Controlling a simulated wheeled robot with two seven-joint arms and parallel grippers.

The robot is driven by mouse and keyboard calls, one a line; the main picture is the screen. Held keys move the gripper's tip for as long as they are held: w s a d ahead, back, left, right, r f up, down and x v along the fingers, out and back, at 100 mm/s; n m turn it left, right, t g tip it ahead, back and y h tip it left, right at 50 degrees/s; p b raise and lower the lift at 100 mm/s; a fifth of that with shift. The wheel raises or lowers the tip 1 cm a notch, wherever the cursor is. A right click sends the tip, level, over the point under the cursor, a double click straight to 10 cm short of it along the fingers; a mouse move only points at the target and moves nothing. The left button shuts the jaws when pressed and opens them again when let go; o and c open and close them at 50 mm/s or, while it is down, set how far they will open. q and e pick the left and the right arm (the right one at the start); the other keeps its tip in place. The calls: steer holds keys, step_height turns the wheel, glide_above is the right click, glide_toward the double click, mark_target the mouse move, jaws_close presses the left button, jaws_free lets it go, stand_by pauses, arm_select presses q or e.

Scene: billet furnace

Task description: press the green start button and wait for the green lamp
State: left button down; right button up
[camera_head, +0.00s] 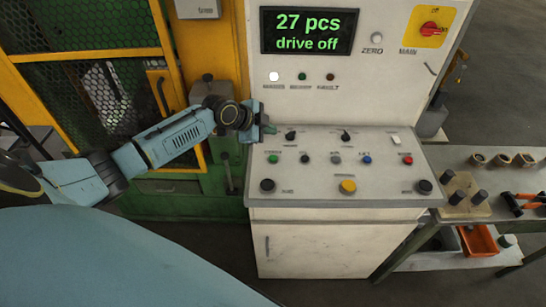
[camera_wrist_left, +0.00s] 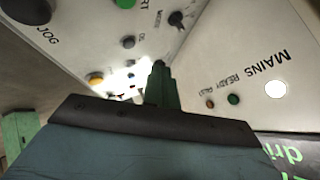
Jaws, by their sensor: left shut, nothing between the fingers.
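The green start button (camera_head: 273,159) is on the sloped desk of the white control cabinet, at the left of a row of small buttons. It also shows at the top edge of the left wrist view (camera_wrist_left: 125,3), partly cut off. My left gripper (camera_head: 270,129) is shut and empty, above the back left part of the desk. Its closed fingertips (camera_wrist_left: 159,66) are apart from the start button. On the upright panel, the green ready lamp (camera_head: 302,76) looks dark, and the white mains lamp (camera_head: 273,76) is lit. My right gripper is not in view.
The display (camera_head: 309,31) reads "27 pcs" and "drive off". Black knobs, a blue button (camera_head: 367,160), a red button (camera_head: 407,160) and a yellow button (camera_head: 348,186) share the desk. A yellow-framed mesh guard (camera_head: 115,95) stands left; a side table (camera_head: 490,160) with parts stands right.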

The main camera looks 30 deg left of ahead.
mark_target(270, 159)
arm_select(q)
step_height(270, 159, down, 9)
steer(key=b, duration=0.7)
steer(key=shift+r, duration=0.1)
stand_by(1.8)
steer(key=shift+f+b, duration=0.4)
steer(key=shift+b, duration=0.15)
steer(key=shift+f+b, duration=0.4)
steer(key=shift+f, duration=0.05)
stand_by(0.3)
steer(key=shift+r, duration=0.1)
steer(key=shift+r+p, duration=0.65)
steer(key=shift+r, duration=0.1)
